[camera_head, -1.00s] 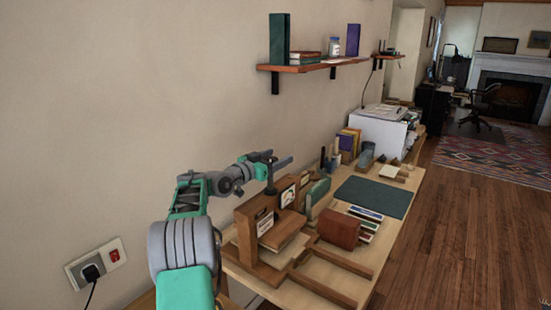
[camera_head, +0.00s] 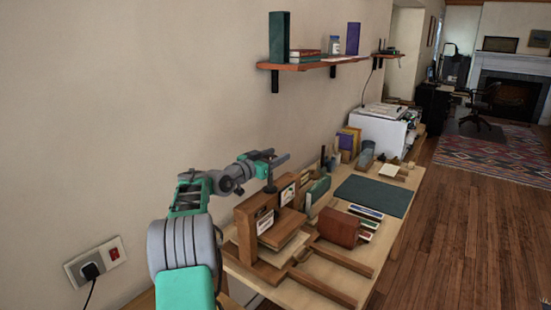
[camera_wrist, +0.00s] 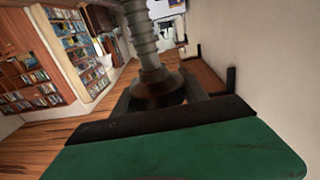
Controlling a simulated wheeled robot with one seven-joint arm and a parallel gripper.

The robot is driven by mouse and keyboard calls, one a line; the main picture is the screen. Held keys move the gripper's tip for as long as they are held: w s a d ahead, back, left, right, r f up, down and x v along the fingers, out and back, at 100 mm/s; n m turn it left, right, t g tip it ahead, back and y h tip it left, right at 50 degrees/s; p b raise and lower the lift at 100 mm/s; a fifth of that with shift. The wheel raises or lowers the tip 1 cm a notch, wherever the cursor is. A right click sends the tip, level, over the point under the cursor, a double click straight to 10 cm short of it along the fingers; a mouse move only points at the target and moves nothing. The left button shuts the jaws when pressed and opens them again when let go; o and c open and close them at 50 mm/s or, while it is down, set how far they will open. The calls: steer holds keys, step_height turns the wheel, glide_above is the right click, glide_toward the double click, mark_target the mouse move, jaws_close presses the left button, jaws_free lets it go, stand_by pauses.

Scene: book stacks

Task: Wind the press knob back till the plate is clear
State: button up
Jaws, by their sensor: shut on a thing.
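The wooden book press (camera_head: 243,238) stands on the near end of the bench, with a pale board and a brown one (camera_head: 284,240) low in its frame. Its dark screw (camera_head: 270,187) rises from the top beam. My gripper (camera_head: 274,160) is above the beam, at the top of the screw. In the wrist view, the dark round knob (camera_wrist: 155,90) sits between my fingers, which are shut on it, and the grey ribbed screw (camera_wrist: 142,35) runs away from it. The press plate cannot be told clearly from the boards, so its clearance is not visible.
A brown roll-shaped block (camera_head: 338,228), wooden rails (camera_head: 322,285) and a dark green mat (camera_head: 372,195) lie on the bench to the right. A wall shelf (camera_head: 315,64) with books hangs above. A plugged socket (camera_head: 92,262) is at lower left.

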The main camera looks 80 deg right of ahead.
steer(key=shift+w+f+t+h+b, duration=0.1)
steer(key=shift+t+h+b, duration=0.2)
steer(key=shift+t+b, duration=0.1)
steer(key=shift+n+t+h+b, duration=0.3)
steer(key=shift+n+t+b, duration=0.45)
steer(key=shift+b, duration=0.25)
steer(key=n+t+b, duration=0.2)
steer(key=t+b, duration=0.1)
steer(key=shift+w+d+n+t+h, duration=0.1)
steer(key=shift+w+n+t+h, duration=0.15)
steer(key=shift+h, duration=0.15)
steer(key=n+t+b, duration=0.1)
steer(key=n+t, duration=0.1)
steer(key=t, duration=0.1)
steer(key=shift+w+t+b, duration=0.25)
steer(key=shift+t+b, duration=0.05)
steer(key=shift+b, duration=0.1)
steer(key=shift+w+n+t+b, duration=0.3)
steer(key=shift+n+t, duration=0.35)
steer(key=shift+t, duration=0.25)
steer(key=shift+w+n+t+b, duration=0.15)
steer(key=shift+n+t+b, duration=0.15)
steer(key=shift+n+t, duration=0.5)
steer(key=shift+w+t+y, duration=0.1)
steer(key=shift+t+y, duration=0.2)
steer(key=shift+t, duration=0.1)
